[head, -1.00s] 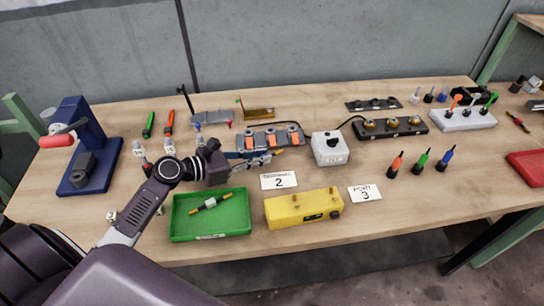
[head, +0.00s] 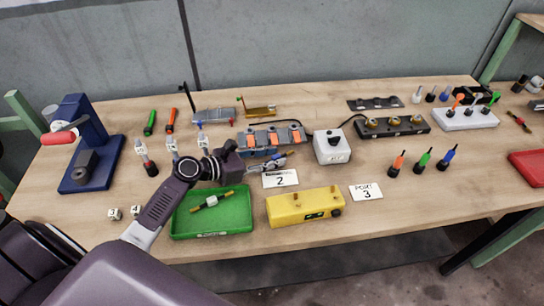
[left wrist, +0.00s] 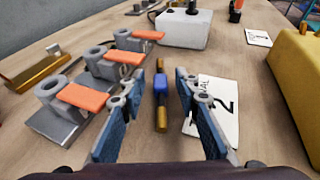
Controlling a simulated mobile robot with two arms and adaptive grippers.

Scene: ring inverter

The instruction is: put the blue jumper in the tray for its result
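The blue jumper (left wrist: 161,88), a short rod with a blue middle and brass ends, lies between the fingers of my left gripper (left wrist: 158,82) in the left wrist view. The fingers are open, with a gap on each side of it. In the head view my left gripper (head: 272,162) is low over the table, between the clip block and the "2" card, and largely hides the jumper. A green tray (head: 243,222) holds a jumper with a pale green middle. A red tray (head: 528,168) is cut off at the right edge. My right gripper is out of view.
The grey block with orange clips (head: 272,139) is close behind the gripper. The Terminal 2 card (head: 281,180) and yellow meter box (head: 300,207) are in front. A white switch box (head: 331,149) stands to the right. Pens and a blue press (head: 85,140) are left.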

